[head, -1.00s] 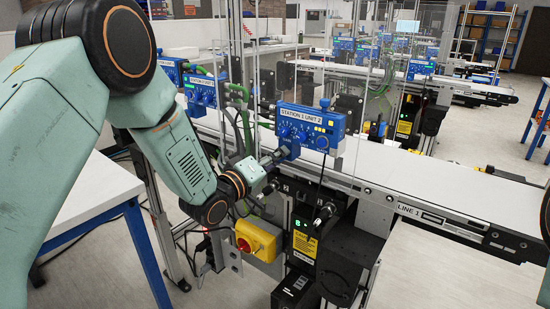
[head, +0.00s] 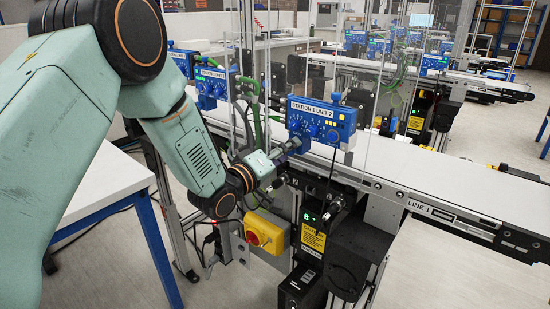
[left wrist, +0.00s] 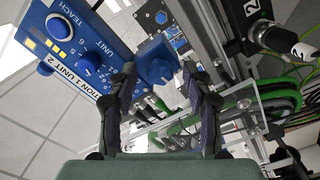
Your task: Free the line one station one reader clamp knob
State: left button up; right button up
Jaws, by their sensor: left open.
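A blue clamp knob (left wrist: 157,62) shows between the fingertips of my left gripper (left wrist: 158,75) in the left wrist view. The fingers are open, one on each side of it; whether either touches it I cannot tell. In the head view my left gripper (head: 283,153) is at the lower left of the blue box labelled STATION 1 UNIT 2 (head: 322,121), by a small blue part, and the fingers hide much there. The same box (left wrist: 75,50), with its round dials, is at the left of the wrist view. My right gripper is not in view.
Clear guard panels (head: 377,120) stand around the station. The LINE 1 conveyor (head: 455,185) runs to the right with a bare belt. A yellow switch box with a red knob (head: 265,235) sits below my left wrist. Green cables (left wrist: 285,85) run close to the right finger.

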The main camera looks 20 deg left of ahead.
pick_arm(q)
jog(key=v, duration=1.1)
jog(key=shift+s, duration=0.35)
jog(key=shift+w, duration=0.1)
jog(key=s+f+m+g+y, duration=0.2)
jog(key=s+f+g, duration=0.25)
jog(key=f, duration=0.55)
jog(key=s+f+m+g+y, duration=0.2)
jog(key=s+f+g, duration=0.3)
jog(key=f, duration=0.5)
jog(key=s+f+m+g, duration=0.1)
jog(key=s+f+g, duration=0.1)
jog(key=s+f, duration=0.3)
jog(key=s+f+g+y+b, duration=0.1)
jog(key=s+f+g, duration=0.2)
jog(key=s, duration=1)
jog(key=s+f+m+g+y+b, duration=0.1)
jog(key=s+f+g, duration=0.1)
jog(key=s+f, duration=0.5)
jog(key=shift+s+d+m, duration=0.2)
jog(key=shift+s+m, duration=0.1)
jog(key=shift+s, duration=0.7)
